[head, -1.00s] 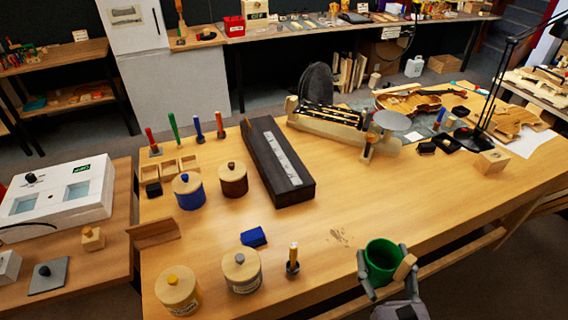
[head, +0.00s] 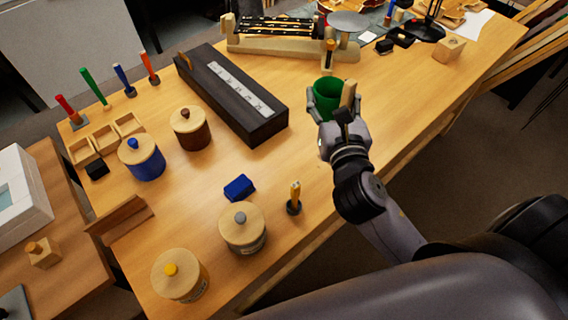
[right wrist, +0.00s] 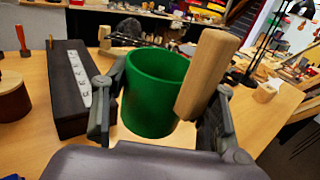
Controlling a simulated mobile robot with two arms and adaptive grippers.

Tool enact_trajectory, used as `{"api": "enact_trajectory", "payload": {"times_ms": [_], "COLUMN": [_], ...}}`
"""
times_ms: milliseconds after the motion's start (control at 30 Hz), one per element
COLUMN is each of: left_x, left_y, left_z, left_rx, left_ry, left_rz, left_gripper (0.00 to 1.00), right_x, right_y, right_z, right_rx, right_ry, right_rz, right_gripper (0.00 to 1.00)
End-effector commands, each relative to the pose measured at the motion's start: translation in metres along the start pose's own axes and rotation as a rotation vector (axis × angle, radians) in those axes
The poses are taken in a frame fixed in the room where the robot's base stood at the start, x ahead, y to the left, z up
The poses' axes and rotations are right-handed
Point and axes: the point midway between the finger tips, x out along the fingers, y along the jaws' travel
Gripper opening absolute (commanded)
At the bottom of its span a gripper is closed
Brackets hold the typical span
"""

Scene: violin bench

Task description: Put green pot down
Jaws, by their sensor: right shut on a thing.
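The green pot (head: 327,88) is a round open cup with a pale wooden handle (head: 348,94). My right gripper (head: 333,105) is shut on it, one finger on each side. The pot is upright over the workbench, right of the long black box. I cannot tell whether its base touches the bench top. In the right wrist view the pot (right wrist: 152,92) sits between the two fingers, with the handle (right wrist: 207,75) beside the right finger. The pot looks empty, but its floor is hidden. My left gripper is not in view.
The long black box (head: 213,88) lies left of the pot, and a wooden cradle (head: 290,45) stands behind it. Lidded pots (head: 242,228), a blue block (head: 239,187) and a small upright tool (head: 294,198) stand nearer. Bare bench (head: 405,95) lies to the pot's right.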

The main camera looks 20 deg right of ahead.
Motion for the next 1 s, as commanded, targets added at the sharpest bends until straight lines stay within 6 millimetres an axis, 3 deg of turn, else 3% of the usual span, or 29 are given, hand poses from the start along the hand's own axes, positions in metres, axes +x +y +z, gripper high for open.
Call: {"api": "enact_trajectory", "payload": {"times_ms": [233, 533, 733, 833, 1000], "left_x": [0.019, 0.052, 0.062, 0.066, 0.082], "left_y": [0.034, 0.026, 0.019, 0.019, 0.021], "left_z": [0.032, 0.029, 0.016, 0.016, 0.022], "left_rx": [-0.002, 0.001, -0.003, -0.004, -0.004], "left_ry": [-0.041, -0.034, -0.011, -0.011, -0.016], "left_rz": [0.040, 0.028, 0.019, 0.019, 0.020], "left_gripper": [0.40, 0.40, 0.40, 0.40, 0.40], "right_x": [0.000, 0.000, 0.000, 0.000, 0.000], "right_y": [0.000, 0.000, 0.000, 0.000, 0.000], "right_z": [-0.054, -0.133, -0.156, -0.163, -0.191], "right_rx": [0.000, 0.000, 0.000, 0.001, -0.001], "right_ry": [0.008, 0.005, 0.001, 0.001, 0.002], "right_rz": [-0.003, -0.001, 0.000, 0.000, -0.001], "right_gripper": [0.30, 0.30, 0.30, 0.30, 0.30]}}
